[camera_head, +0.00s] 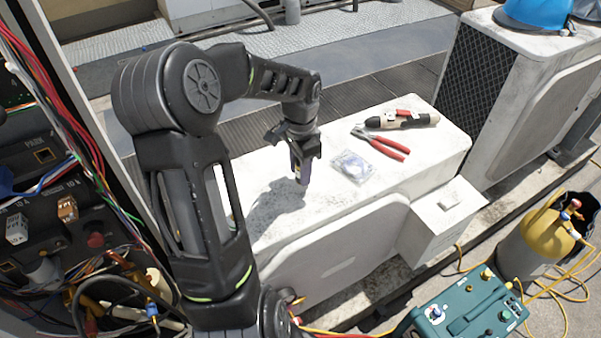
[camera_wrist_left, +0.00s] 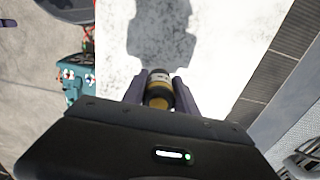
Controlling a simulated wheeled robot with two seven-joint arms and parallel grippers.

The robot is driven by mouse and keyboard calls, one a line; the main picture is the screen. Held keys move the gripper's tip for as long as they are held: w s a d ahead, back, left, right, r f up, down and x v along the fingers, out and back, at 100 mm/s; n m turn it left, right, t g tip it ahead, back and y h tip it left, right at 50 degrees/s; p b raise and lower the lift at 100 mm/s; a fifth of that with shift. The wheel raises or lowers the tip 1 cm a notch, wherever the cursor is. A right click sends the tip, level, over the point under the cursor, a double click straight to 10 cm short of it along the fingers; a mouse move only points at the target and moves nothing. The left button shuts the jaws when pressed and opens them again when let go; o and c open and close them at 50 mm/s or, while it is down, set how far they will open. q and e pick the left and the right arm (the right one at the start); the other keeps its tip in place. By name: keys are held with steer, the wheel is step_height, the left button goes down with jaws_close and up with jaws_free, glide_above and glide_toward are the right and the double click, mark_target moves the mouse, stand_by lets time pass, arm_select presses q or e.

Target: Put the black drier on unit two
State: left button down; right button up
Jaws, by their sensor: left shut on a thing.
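My left gripper (camera_head: 302,168) is shut on a small dark cylinder, the black drier (camera_wrist_left: 159,92). The drier has a pale label band and a yellowish end, and it sits between the two fingers in the left wrist view. In the head view the fingers mostly hide it. The gripper holds it above the left part of the white top of the near condenser unit (camera_head: 262,217), and a shadow falls on that top. No number shows on the units, so I cannot tell which is unit two. My right gripper is not in view.
On the near unit's top lie a clear plastic bag (camera_head: 352,166), red-handled pliers (camera_head: 385,147) and a tan and black tool (camera_head: 402,120). A second unit (camera_head: 497,95) with a blue helmet (camera_head: 533,14) stands at right. A teal machine (camera_head: 465,312) and yellow cylinder (camera_head: 540,235) stand in front.

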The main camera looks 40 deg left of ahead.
arm_select(q)
steer(key=shift+f, duration=0.75)
steer(key=shift+f, duration=0.25)
steer(key=c, duration=1)
jaws_free()
steer(key=shift+o, duration=0.2)
steer(key=shift+r, duration=0.15)
step_height(320, 180, up, 12)
steer(key=shift+r, duration=0.1)
